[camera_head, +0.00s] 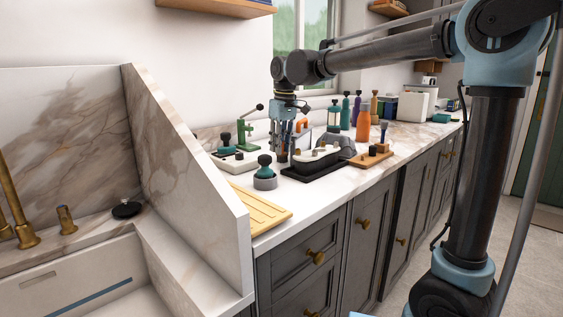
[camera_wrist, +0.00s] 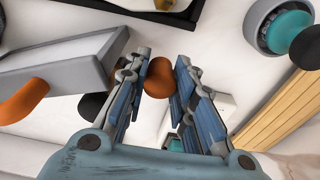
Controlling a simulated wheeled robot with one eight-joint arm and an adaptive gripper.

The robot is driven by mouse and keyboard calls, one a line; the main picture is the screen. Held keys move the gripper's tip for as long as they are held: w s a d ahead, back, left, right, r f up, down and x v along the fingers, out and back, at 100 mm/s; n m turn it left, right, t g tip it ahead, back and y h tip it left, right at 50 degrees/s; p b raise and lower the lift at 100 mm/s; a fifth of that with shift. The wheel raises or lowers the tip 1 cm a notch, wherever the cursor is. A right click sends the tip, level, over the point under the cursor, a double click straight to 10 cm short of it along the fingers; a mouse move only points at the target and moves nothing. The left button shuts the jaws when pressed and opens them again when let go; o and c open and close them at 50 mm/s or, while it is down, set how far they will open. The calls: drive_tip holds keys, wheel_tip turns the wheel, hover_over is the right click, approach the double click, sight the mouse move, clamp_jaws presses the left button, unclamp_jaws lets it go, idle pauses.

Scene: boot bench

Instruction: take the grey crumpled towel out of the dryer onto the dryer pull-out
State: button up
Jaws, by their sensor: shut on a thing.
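No grey towel, dryer or dryer pull-out shows in either view. My gripper (camera_head: 283,158) points down over the white counter (camera_head: 325,186), behind the black tray (camera_head: 318,172). In the wrist view my gripper (camera_wrist: 160,68) has its blue-grey fingers on either side of a rounded brown thing (camera_wrist: 158,80) and is shut on it. The fingers hide part of this thing, and I cannot tell what it is or whether it touches the counter.
A grey-based teal knob (camera_head: 265,174) and a ribbed yellow board (camera_head: 262,208) are at the counter's front. An orange bottle (camera_head: 363,125) and a wooden block (camera_head: 372,158) stand right. A marble partition (camera_head: 190,165) rises left, beside the sink. Bare counter lies in front of the tray.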

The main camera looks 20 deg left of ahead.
sight(279, 169)
drive_tip(key=shift+f, duration=2.8)
drive_tip(key=o, duration=0.5)
drive_tip(key=shift+f, duration=0.1)
drive_tip(key=shift+o, duration=0.2)
drive_tip(key=shift+s, duration=0.1)
